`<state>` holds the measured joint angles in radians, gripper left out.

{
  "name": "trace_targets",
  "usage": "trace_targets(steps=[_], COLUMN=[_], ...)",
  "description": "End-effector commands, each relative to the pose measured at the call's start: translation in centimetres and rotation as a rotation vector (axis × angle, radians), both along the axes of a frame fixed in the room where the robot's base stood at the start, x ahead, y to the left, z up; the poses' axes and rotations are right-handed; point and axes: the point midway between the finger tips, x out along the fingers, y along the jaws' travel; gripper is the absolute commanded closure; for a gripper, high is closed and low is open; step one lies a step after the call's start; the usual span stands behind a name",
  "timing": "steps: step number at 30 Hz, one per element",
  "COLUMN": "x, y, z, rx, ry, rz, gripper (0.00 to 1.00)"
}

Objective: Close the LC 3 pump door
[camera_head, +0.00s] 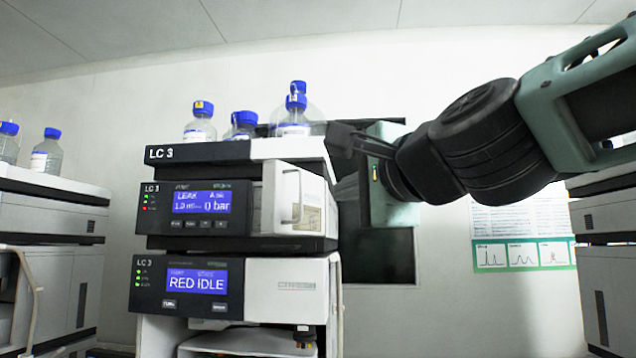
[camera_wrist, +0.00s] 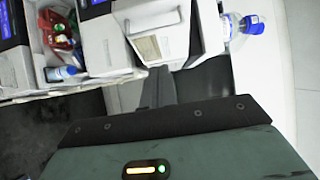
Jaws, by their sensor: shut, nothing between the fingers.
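The LC 3 stack stands in the middle of the head view. Its pump module (camera_head: 155,220) has a blue display that reads LEAK and 0 bar. The white pump door (camera_head: 283,200) is at the right of that display and bears an upright handle. The door appears at least partly open, but I cannot tell how far. A beige label (camera_head: 313,219) shows beside the handle. My gripper (camera_head: 343,188) is shut and empty at the stack's right side. In the wrist view my gripper (camera_wrist: 160,85) points at white housing with a beige label (camera_wrist: 150,47); contact is unclear.
Blue-capped bottles (camera_head: 200,122) stand on the stack's top tray (camera_head: 285,150). The lower module (camera_head: 190,280) reads RED IDLE. Other stacks stand at the left (camera_head: 50,215) and right (camera_head: 605,235). A dark panel (camera_head: 390,255) is on the wall behind my gripper.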

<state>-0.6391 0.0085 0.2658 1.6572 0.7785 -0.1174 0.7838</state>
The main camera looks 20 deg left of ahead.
Motion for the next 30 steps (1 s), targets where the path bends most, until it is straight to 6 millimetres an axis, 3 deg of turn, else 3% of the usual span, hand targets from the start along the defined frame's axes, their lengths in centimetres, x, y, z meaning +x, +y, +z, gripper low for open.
trace_targets(steps=[1,9,30], x=[0.7,0.4,0.5], y=[0.8,4.0,5.3], z=[0.1,0.2,0.1], rx=[-0.001,0.0,0.0], ry=[0.004,0.001,0.001], rz=[0.001,0.002,-0.015], gripper=[1.0,1.0,1.0])
